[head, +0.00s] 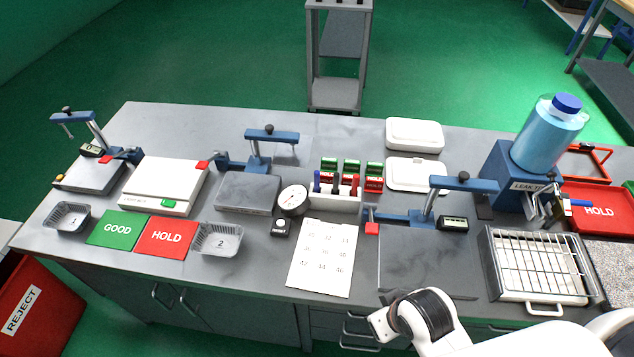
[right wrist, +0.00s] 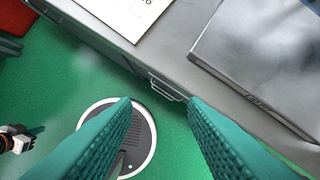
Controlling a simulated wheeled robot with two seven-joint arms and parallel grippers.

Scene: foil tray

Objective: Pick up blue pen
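The blue pen (head: 317,182) stands upright at the left end of a white pen holder (head: 336,200) in the middle of the bench in the head view. A black pen (head: 336,183) and a red pen (head: 355,185) stand beside it. My right gripper (right wrist: 160,104) is open and empty in the right wrist view, its two teal fingers wide apart over the floor by the bench front. In the head view my right arm (head: 425,313) is at the bottom right, well short of the pens; its fingers are not visible there. My left gripper is not identifiable.
A stand with a blue arm (head: 465,183) is on the right, another (head: 272,135) on the left.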

